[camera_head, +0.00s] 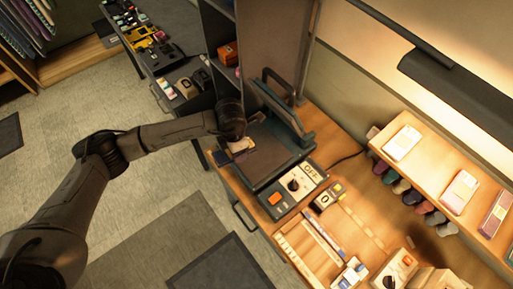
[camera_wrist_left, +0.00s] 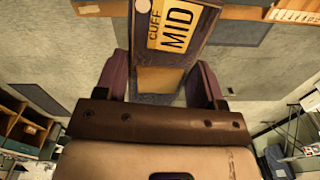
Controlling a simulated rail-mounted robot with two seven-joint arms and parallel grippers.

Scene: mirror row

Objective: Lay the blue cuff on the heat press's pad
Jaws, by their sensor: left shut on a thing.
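My left gripper (camera_head: 238,146) is shut on a dark cuff (camera_head: 222,157) at the left edge of the heat press. The control box (camera_head: 300,186) reads "OFF". The arm hides part of the cuff, and I cannot tell whether the cuff touches the pad. My right gripper is not in view.
A wooden bench (camera_head: 338,219) with rulers and small boxes extends to the right. A shelf (camera_head: 436,160) with white packets has several coloured cuffs hanging below. A dark cabinet (camera_head: 272,36) stands behind the press. Floor (camera_head: 150,221) is open at left.

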